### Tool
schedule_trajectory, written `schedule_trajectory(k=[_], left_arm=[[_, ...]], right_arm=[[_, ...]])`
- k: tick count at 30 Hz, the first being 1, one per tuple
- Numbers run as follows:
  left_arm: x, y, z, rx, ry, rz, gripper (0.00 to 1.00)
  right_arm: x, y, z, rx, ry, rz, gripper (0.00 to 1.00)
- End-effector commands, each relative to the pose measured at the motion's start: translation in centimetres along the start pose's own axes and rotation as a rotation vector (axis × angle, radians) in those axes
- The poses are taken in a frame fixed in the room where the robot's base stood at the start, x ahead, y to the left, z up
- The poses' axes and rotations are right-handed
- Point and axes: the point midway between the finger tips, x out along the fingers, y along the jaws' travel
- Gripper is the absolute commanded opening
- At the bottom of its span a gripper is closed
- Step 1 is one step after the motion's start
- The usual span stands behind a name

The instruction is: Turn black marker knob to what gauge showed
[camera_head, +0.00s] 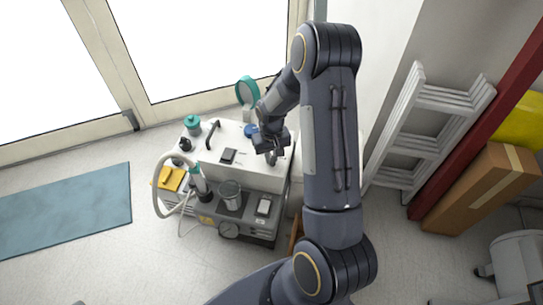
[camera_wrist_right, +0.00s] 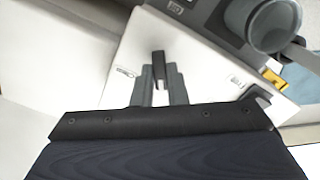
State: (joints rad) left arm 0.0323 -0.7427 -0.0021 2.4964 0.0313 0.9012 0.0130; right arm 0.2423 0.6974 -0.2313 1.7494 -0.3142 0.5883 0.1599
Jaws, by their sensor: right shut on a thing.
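The compressor unit is a white-topped cabinet (camera_head: 240,158) with a grey lower front. My right gripper (camera_head: 271,153) reaches down to the right part of its white top. In the right wrist view, its two grey fingers (camera_wrist_right: 160,84) are shut on a narrow black marker knob (camera_wrist_right: 158,60) that stands up between them. In the head view the knob is mostly hidden by the gripper. A round dark gauge (camera_head: 229,230) sits low on the cabinet front; its reading is too small to make out. My left gripper is not in view.
A black handle (camera_head: 212,134), a dark square piece (camera_head: 228,156) and a teal-lidded jar (camera_head: 192,124) are on the cabinet top. A clear canister (camera_head: 230,194) stands at its front. A white ladder (camera_head: 420,125) and a cardboard box (camera_head: 480,188) are at the right.

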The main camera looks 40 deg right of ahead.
Motion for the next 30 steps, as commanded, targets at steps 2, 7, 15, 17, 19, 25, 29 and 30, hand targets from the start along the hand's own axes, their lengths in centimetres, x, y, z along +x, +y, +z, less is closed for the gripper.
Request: schedule_trajectory(k=[2,7,15,17,19,25,29,30], left_arm=[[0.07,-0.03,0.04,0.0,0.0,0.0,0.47],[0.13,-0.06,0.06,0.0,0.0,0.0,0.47],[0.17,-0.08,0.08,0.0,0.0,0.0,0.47],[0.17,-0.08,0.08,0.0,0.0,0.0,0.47],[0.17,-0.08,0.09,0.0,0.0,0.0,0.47],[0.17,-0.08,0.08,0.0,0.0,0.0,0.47],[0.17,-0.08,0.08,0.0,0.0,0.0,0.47],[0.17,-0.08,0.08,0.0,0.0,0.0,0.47]], right_arm=[[0.01,-0.02,0.02,-0.05,0.0,-0.001,0.0],[0.01,0.02,0.03,-0.14,-0.001,0.0,0.0],[-0.02,-0.02,0.03,-0.213,-0.001,-0.001,0.0],[-0.02,-0.03,0.03,-0.219,-0.001,-0.001,0.0],[-0.02,-0.03,0.03,-0.224,-0.001,-0.001,0.0],[-0.02,-0.03,0.03,-0.226,-0.001,0.0,0.0],[-0.02,-0.02,0.03,-0.226,-0.001,0.0,0.0],[-0.02,-0.02,0.03,-0.226,-0.001,0.0,0.18]])
